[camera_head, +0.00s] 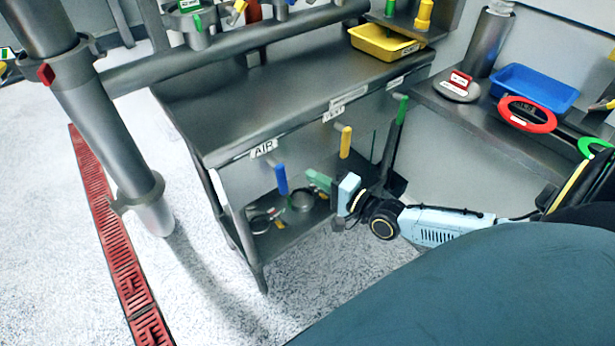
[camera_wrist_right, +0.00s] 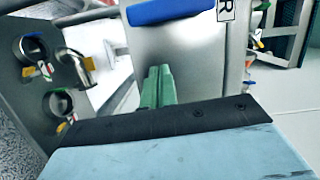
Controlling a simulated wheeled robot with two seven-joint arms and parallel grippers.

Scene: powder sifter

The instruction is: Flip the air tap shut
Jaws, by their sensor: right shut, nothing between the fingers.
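The air tap has a blue handle (camera_head: 281,179) that hangs down from the bench front, just below the white AIR label (camera_head: 264,149). My right gripper (camera_head: 311,176) is shut and empty, its green fingertips a little to the right of the blue handle and apart from it. In the right wrist view, the blue handle (camera_wrist_right: 172,10) lies across the top edge, beyond the shut green fingers (camera_wrist_right: 158,72). Part of the label (camera_wrist_right: 227,9) shows beside it. My left gripper is not in view.
A yellow handle (camera_head: 346,142) hangs to the right of the blue one, and a green handle (camera_head: 402,109) is farther right. Metal rings and fittings (camera_head: 301,200) lie on the lower shelf. The bench leg (camera_head: 254,262) stands at the left; open floor lies in front.

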